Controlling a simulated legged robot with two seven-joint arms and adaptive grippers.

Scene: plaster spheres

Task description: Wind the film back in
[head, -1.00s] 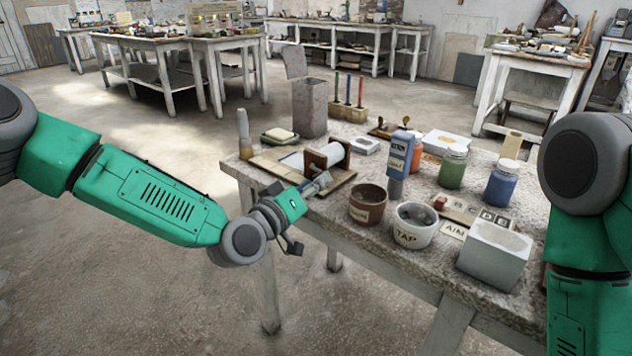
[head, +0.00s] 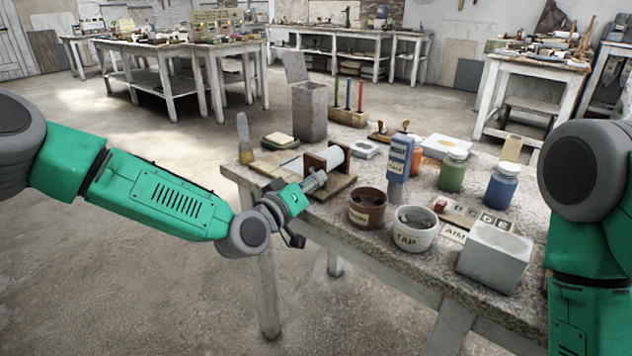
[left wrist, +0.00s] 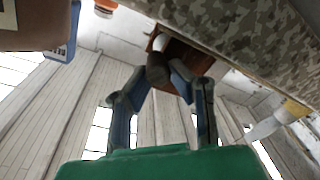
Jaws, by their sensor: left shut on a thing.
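A small winder stands on a wooden board (head: 338,188) near the table's left edge. Its white roll of film (head: 337,153) lies between brown wooden end plates (head: 314,162). A pale strip (head: 292,165) lies on the board to its left. My left gripper (head: 315,181) is at the winder's near end. In the left wrist view, its fingers are shut on a dark round knob (left wrist: 157,71), in front of the brown end plate (left wrist: 182,58). The fingers partly hide the knob in the head view. My right gripper is out of view; only part of that arm shows.
A brown pot (head: 368,208) and a white TAP pot (head: 414,229) stand right of the winder. A grey block (head: 494,256) sits at the front right. The floor left of the table is clear.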

